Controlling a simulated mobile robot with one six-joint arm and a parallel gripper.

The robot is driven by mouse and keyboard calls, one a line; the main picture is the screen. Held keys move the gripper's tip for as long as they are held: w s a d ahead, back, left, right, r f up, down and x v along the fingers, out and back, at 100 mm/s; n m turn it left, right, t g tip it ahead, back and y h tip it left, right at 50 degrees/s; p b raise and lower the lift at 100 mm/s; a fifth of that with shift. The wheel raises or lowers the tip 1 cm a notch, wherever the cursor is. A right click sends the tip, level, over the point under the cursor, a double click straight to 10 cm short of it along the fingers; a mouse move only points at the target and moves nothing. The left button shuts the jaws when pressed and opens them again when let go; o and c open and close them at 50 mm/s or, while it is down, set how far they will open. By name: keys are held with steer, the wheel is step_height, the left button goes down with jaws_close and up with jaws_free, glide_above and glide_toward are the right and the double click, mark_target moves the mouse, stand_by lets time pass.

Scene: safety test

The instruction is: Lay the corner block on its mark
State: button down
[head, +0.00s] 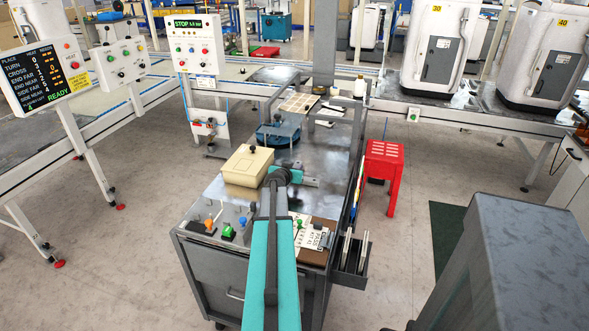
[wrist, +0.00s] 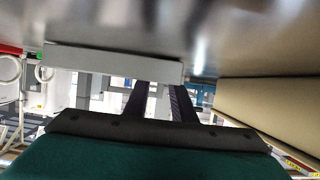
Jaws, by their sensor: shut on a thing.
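My gripper (wrist: 166,92) shows two dark fingers in the wrist view, shut on a grey block (wrist: 110,63) with a long flat face. I take this to be the corner block; its full shape is hidden. The block is close to the shiny metal surface of the cart top (head: 222,187); I cannot tell whether it touches. In the head view, my gripper (head: 302,182) is low over the cart top, just right of a cream box with a black knob (head: 246,166). The box's side also shows in the wrist view (wrist: 255,108). I cannot make out the mark.
A blue round fixture (head: 277,136) stands behind the cream box. A pale panel (head: 298,103) and a white bottle (head: 359,87) are at the far end. Small coloured parts (head: 226,231) and a labelled card (head: 318,237) lie near the front edge. A red stool (head: 384,160) stands right.

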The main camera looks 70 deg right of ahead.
stand_by(0.3)
steer(key=c, duration=1.5)
jaws_free()
steer(key=shift+r, duration=0.1)
steer(key=shift+b+v, duration=1.05)
steer(key=shift+v, duration=4.95)
